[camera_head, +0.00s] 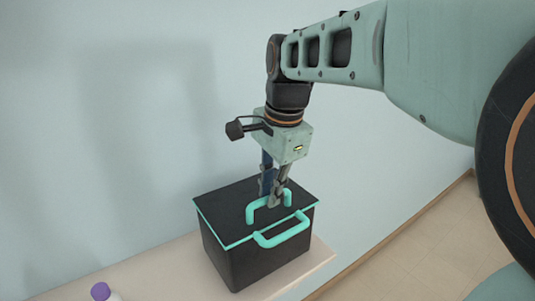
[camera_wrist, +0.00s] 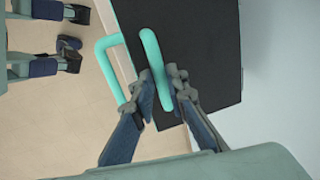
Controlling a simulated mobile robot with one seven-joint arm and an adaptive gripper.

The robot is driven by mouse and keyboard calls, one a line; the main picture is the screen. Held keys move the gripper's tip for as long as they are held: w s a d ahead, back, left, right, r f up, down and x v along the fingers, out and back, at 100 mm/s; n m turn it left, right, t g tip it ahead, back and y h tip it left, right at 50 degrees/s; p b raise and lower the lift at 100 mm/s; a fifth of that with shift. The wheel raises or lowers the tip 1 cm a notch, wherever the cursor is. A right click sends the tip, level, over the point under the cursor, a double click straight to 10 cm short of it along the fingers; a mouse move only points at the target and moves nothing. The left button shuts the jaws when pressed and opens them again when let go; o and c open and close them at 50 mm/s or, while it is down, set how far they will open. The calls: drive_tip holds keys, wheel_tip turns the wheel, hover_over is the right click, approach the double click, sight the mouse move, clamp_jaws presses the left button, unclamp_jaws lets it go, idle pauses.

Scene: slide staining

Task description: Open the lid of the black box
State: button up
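The black box (camera_head: 245,262) stands on a light shelf, its lid (camera_head: 226,207) flat and closed, with a teal rim along its edges. A teal lid handle (camera_head: 250,212) rises from the top, and it shows in the wrist view (camera_wrist: 149,48). A second teal handle (camera_head: 285,236) sticks out at the front edge, seen at the left in the wrist view (camera_wrist: 101,58). My gripper (camera_head: 272,198) points down at the lid handle. In the wrist view its fingers (camera_wrist: 161,88) lie on both sides of that handle, close against it. The fingers hide part of the handle.
A bottle with a purple cap (camera_head: 100,291) stands at the lower left on the shelf (camera_head: 165,266). A pale wall (camera_head: 120,120) rises right behind the box. Floor (camera_head: 415,255) shows to the right of the shelf. The space above the lid is otherwise clear.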

clamp_jaws()
